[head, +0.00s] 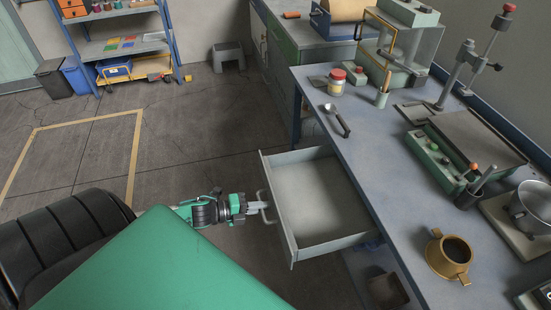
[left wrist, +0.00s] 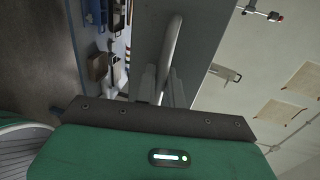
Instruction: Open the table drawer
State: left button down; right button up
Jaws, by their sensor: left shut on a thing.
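The table drawer (head: 315,198) is grey and stands pulled well out from under the blue-grey table (head: 375,150). Its inside looks empty. A curved metal handle (head: 265,206) is on its front panel. My left gripper (head: 256,207) is at the handle, shut on it. In the left wrist view the handle (left wrist: 172,45) rises as a pale curved bar between the fingers (left wrist: 163,85), in front of the grey drawer front (left wrist: 150,30). My right gripper is not in view.
The tabletop holds a red-lidded jar (head: 337,82), a brown two-handled cup (head: 449,254), a green-framed tray (head: 440,160) and a metal pot (head: 531,207). A grey step stool (head: 227,55) stands at the back. The floor left of the drawer is clear.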

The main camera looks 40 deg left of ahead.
pick_arm(q)
jog(key=shift+s+a, duration=0.45)
jog(key=shift+s, duration=0.05)
jog(key=c, duration=1.7)
grip_release()
jog(key=v, duration=1.3)
jog(key=shift+s+a+r, duration=0.1)
jog(key=shift+s+a, duration=0.1)
jog(key=shift+s, duration=0.15)
